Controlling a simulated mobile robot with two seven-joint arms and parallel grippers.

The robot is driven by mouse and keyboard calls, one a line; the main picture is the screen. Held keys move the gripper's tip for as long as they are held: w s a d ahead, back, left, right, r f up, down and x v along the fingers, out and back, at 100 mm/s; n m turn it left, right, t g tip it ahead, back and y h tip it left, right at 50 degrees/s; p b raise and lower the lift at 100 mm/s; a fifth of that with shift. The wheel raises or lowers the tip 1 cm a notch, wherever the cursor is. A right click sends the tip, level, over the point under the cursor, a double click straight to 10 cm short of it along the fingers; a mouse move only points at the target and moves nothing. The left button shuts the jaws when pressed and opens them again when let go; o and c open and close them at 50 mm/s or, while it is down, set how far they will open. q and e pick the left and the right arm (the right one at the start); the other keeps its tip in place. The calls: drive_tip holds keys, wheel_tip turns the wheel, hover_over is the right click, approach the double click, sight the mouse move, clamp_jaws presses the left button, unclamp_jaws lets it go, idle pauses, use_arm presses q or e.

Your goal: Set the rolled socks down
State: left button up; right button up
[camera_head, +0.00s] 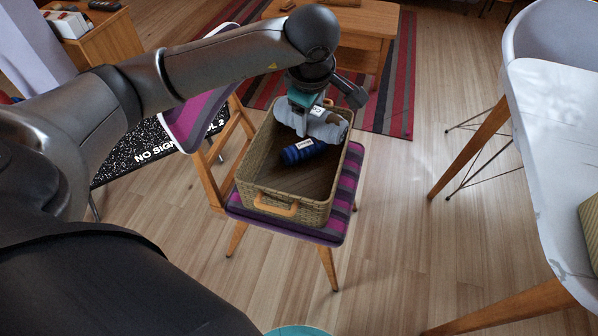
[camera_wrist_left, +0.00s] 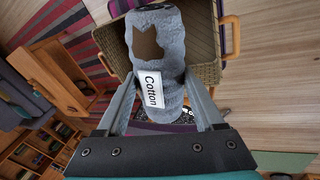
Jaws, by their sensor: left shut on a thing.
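My left gripper (camera_head: 306,104) is shut on a grey-blue pair of rolled socks (camera_head: 325,130) at the far end of a wicker basket (camera_head: 257,197). In the left wrist view the socks (camera_wrist_left: 172,50), with a brown patch and a white "Cotton" label, sit between the two fingers (camera_wrist_left: 160,88). I cannot tell how far they are above the basket floor. A dark blue roll (camera_head: 303,151) with a white label lies inside the basket, just nearer than the held socks. My right gripper is not in view.
The basket stands on a chair with a purple striped seat (camera_head: 234,210). A wooden table (camera_head: 362,22) stands on a striped rug (camera_head: 403,85) behind. A white chair (camera_head: 548,130) is at the right. The floor between is clear.

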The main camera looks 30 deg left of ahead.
use_arm(q)
drive_tip(key=a+f+n+g+y+b, duration=0.2)
drive_tip(key=a+f+n+b, duration=0.15)
drive_tip(key=f+n, duration=0.5)
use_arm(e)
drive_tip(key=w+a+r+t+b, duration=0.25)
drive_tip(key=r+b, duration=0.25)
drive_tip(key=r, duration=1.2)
use_arm(q)
drive_tip(key=n+g, duration=0.1)
drive_tip(key=n, duration=0.2)
approach(287, 190)
drive_tip(key=a, duration=0.1)
drive_tip(key=shift+a+f+b, duration=0.1)
drive_tip(key=shift+f+b, duration=0.15)
drive_tip(key=shift+b, duration=0.4)
drive_tip(key=shift+f+b, duration=0.45)
drive_tip(key=shift+f, duration=0.3)
drive_tip(key=shift+f+b, duration=0.3)
drive_tip(key=shift+f, duration=0.9)
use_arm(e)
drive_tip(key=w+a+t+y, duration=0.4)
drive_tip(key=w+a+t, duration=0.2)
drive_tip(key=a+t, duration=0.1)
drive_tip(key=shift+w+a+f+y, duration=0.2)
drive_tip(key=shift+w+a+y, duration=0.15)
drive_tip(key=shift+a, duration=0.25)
